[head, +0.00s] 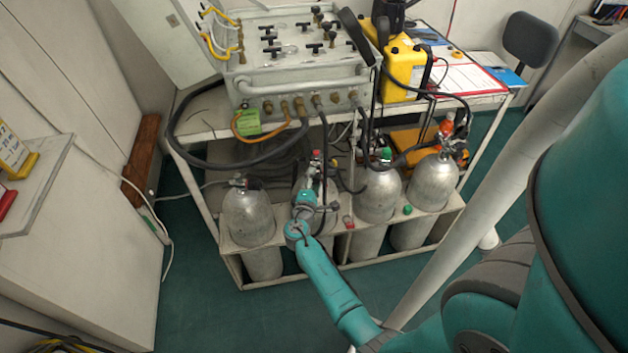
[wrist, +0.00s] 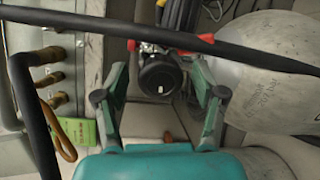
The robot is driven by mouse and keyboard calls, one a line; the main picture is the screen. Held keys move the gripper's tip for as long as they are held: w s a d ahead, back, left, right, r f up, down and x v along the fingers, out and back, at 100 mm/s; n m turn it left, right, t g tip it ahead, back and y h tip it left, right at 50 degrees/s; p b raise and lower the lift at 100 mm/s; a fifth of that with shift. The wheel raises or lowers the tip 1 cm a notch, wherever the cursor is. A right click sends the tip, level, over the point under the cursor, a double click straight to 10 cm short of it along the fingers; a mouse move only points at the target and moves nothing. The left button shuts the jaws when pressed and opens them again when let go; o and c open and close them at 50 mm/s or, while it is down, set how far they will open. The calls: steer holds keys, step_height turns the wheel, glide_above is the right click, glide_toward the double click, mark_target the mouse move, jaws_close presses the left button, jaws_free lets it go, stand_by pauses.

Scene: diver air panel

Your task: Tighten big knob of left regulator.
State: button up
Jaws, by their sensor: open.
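In the wrist view, a round black knob (wrist: 158,78) with a small white mark sits between the two fingers of my open gripper (wrist: 158,82). A gap shows on both sides of the knob, and I cannot tell its depth from the fingertips. Metal fittings with a red part (wrist: 132,45) adjoin the knob. In the head view, my gripper (head: 306,196) is over the second cylinder from the left, by a valve with a red top (head: 316,155). My arm hides much of that cylinder and the big knob there.
A black hose (wrist: 250,54) crosses the wrist view above the knob. Cylinders stand on both sides, at left (head: 248,215) and right (head: 378,190). The grey air panel (head: 295,85) with hoses is above. Open green floor (head: 215,310) lies in front of the rack.

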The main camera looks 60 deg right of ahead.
steer(key=v, duration=1.1)
steer(key=shift+a, duration=0.3)
steer(key=shift+s, duration=0.15)
steer(key=s+a+f+t+y, duration=0.3)
steer(key=s+a+y, duration=0.35)
steer(key=a, duration=0.45)
steer(key=s+a+f+t+y, duration=0.3)
steer(key=s+a+y, duration=0.2)
steer(key=s+a, duration=0.5)
steer(key=s+a+r+m+t+y, duration=0.1)
steer(key=s+a+r+m, duration=0.1)
steer(key=r, duration=0.5)
steer(key=s+a+r+m+t+y, duration=0.1)
steer(key=s+a+r+m+y, duration=0.1)
steer(key=s+a+r, duration=0.3)
steer(key=s+a+r+m+t+y, duration=0.2)
steer(key=a+r, duration=0.3)
steer(key=r, duration=0.4)
steer(key=shift+a+v, duration=0.2)
steer(key=shift+v, duration=0.65)
